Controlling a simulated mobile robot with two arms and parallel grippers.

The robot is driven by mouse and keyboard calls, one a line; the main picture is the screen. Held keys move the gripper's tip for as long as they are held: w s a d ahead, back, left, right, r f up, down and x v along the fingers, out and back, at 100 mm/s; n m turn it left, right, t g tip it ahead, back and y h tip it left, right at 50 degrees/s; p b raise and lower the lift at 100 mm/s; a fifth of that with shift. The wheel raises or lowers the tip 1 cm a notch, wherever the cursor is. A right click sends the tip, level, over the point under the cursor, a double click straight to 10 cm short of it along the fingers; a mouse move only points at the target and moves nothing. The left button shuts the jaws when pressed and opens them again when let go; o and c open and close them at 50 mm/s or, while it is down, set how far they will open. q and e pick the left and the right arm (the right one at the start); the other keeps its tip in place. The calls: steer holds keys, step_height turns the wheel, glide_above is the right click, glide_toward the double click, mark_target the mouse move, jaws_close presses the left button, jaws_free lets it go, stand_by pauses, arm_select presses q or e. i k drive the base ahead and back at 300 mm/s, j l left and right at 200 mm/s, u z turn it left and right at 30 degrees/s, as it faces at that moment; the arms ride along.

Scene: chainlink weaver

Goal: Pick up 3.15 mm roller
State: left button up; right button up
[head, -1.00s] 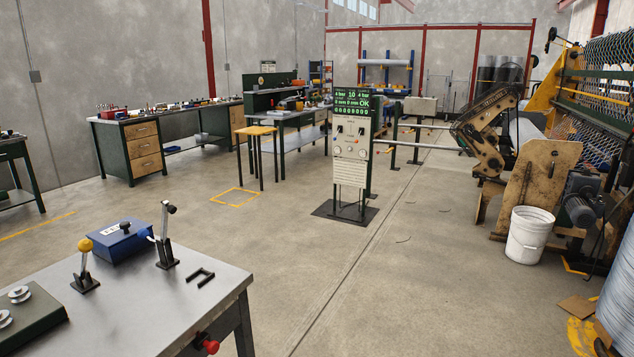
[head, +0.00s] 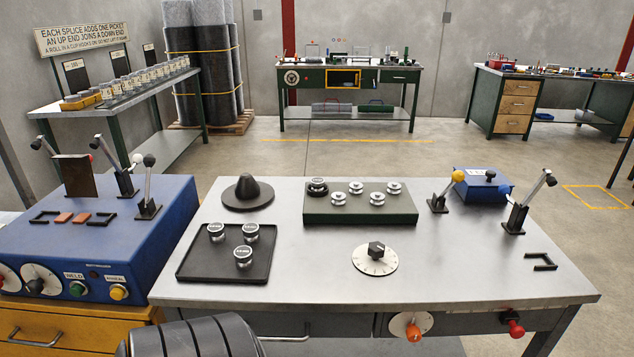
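Three silver rollers with dark, labelled tops stand on a black tray (head: 208,268) on the metal workbench: one at the back left (head: 216,231), one at the back right (head: 251,232) and one in front (head: 243,256). Their labels are too small to read surely, so I cannot tell which is the 3.15 mm one. Behind them to the right, a green block (head: 362,214) carries several silver grooved rollers (head: 339,198) and a dark-topped roller (head: 317,186) at its back left corner.
A dark cone (head: 247,191) stands behind the tray. A dial (head: 375,258), levers (head: 441,192) and a blue box (head: 483,185) are on the bench. A blue weld machine (head: 100,236) stands at the left. The bench front right of the tray is mostly clear.

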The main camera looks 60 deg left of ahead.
mark_target(318, 184)
steer(key=u, duration=1.8)
